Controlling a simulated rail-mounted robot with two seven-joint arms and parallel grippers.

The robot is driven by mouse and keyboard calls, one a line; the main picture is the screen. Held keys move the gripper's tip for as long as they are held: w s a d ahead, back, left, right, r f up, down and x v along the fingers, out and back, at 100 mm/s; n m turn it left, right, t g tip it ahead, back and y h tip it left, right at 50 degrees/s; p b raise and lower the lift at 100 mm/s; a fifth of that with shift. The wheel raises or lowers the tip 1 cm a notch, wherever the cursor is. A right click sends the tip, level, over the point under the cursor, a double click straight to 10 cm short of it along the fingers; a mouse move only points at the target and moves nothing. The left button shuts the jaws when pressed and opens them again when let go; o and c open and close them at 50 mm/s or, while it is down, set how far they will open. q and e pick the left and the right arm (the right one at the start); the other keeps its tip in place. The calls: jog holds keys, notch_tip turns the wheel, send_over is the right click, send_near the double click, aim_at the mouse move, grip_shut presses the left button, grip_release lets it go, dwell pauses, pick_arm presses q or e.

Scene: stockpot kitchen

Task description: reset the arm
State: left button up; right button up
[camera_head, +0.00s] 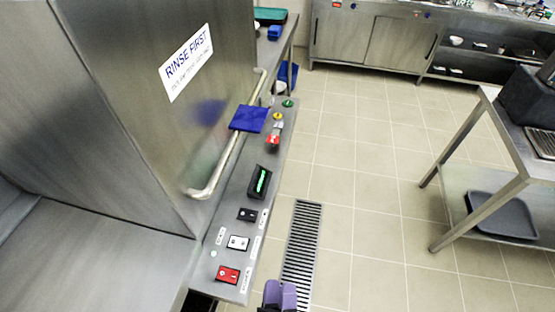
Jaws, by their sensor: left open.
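My left gripper (280,295) shows only in part at the bottom edge of the head view, as purple and dark finger pieces. It is open, and I see nothing held in it. It is just right of the near end of the control panel (228,258), over the tiled floor. Most of the left arm is out of the frame. My right gripper is not in view.
A steel dishwasher hood (130,80) with a bent bar handle (228,155) fills the left. A blue cloth-like piece (249,118) is at the handle. A steel table (500,140) stands right. Tiled floor (370,200) between them is clear, with a drain grate (302,250).

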pick_arm(q)
jog(key=d+f+m+g+h, duration=0.4)
jog(key=d+m+g+h, duration=0.1)
jog(key=m+g+h, duration=0.35)
jog(key=s+a+f+m+g+y, duration=0.2)
jog(key=s+a+f+m+g, duration=0.1)
jog(key=s+f+g, duration=0.15)
jog(key=s+a+f+g+y, duration=0.1)
jog(key=s+a+g+y, duration=0.25)
jog(key=a, duration=0.85)
jog(key=s+a+f+g+y, duration=0.15)
jog(key=s+a+y, duration=0.3)
jog(key=a, duration=0.85)
notch_tip(320, 180, up, 37)
jog(key=p, duration=3.6)
jog(key=shift+d+r, duration=0.2)
jog(key=shift+d, duration=0.25)
jog(key=shift+w, duration=0.1)
